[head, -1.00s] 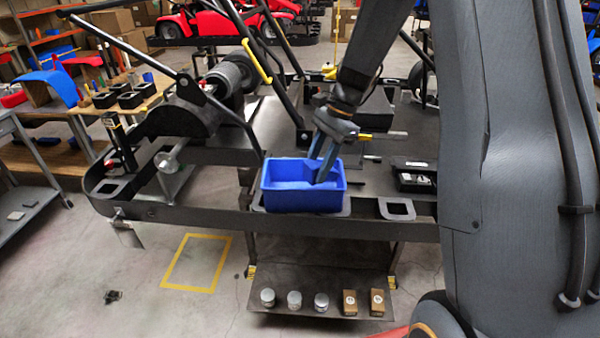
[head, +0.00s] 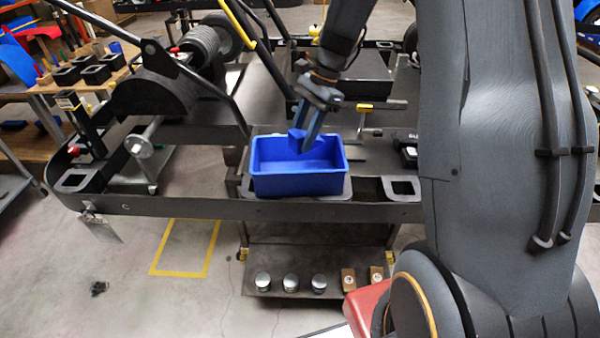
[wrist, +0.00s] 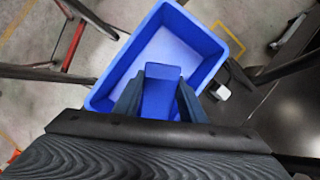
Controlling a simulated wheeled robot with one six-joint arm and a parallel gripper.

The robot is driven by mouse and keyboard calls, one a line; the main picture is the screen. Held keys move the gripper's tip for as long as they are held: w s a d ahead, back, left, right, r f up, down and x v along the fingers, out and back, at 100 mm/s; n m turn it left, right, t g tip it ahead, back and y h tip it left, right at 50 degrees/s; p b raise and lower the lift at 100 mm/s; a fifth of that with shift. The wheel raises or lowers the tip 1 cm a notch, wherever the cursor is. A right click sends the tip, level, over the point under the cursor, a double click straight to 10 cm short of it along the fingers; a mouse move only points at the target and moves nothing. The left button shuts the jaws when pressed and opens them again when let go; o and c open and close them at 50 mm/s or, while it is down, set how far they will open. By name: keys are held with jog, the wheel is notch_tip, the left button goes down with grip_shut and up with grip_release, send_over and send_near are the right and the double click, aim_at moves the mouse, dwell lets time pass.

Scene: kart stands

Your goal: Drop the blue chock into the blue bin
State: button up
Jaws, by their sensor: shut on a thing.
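The blue bin (head: 298,186) sits on the dark kart frame in the middle of the head view. In the wrist view the bin (wrist: 215,42) lies beyond the fingers, its inside looking empty. My gripper (head: 305,148) points down over the bin, with its fingertips at the bin's back part. It is shut on the blue chock (head: 297,138). In the wrist view the chock (wrist: 161,92) sits between the two fingers (wrist: 160,105), and overlaps the bin's opening. How high the chock is above the bin floor is hard to tell.
The dark kart frame (head: 240,210) surrounds the bin, with slanted bars to the left. A low shelf (head: 325,262) below holds several metal caps and wooden blocks. A bench (head: 112,75) with black boxes stands at the far left. Open floor lies front left.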

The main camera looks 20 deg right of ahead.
notch_tip(320, 180, down, 2)
jog(key=shift+b, duration=0.55)
jog(key=o, duration=1.2)
jog(key=shift+r, duration=0.1)
jog(key=b+v, duration=0.2)
jog(key=v, duration=0.5)
jog(key=shift+d+r, duration=0.2)
jog(key=shift+r, duration=0.1)
